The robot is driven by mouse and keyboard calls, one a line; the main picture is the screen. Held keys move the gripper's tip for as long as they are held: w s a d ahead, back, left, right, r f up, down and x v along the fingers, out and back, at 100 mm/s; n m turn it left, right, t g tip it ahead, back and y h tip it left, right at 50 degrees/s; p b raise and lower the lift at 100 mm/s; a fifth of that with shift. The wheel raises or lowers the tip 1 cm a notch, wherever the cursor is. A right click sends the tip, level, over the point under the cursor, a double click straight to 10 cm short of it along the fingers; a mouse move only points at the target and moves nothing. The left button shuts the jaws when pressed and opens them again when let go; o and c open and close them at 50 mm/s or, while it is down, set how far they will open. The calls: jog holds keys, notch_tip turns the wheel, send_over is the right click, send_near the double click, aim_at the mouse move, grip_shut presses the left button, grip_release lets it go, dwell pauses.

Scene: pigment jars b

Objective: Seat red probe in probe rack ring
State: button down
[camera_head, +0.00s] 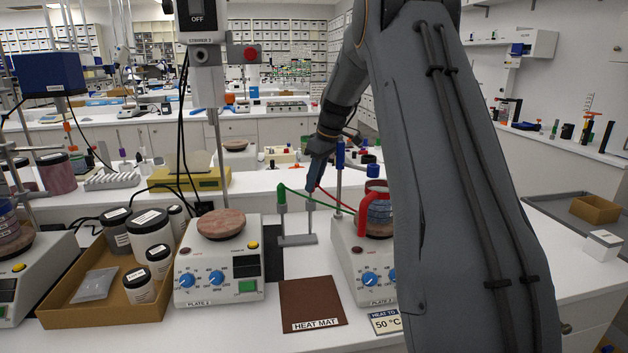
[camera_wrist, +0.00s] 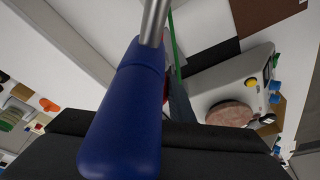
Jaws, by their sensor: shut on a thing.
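My gripper (camera_head: 313,185) points down over the probe rack (camera_head: 297,240) in the head view, its jaws closed. A red cable (camera_head: 336,200) runs from the jaws to the right hot plate, so I take the held thing as the red probe; its handle is mostly hidden. A small red patch (camera_wrist: 166,86) shows beside my finger (camera_wrist: 181,105) in the wrist view. A thin grey shaft (camera_head: 310,218) stands below the jaws; whether it is the probe or rack post is unclear. A green-topped probe (camera_head: 282,196) stands upright at the rack's left. I cannot make out the ring.
A tall rod with a blue handle (camera_head: 340,154) stands close right of my gripper; it fills much of the wrist view (camera_wrist: 122,115). The left hot plate (camera_head: 219,283) and brown heat mat (camera_head: 311,302) are nearby.

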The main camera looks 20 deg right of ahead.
jog(key=shift+f, duration=0.15)
jog(key=c, duration=1.5)
grip_release()
jog(key=b+v, duration=0.2)
jog(key=v, duration=0.6)
jog(key=shift+b, duration=0.35)
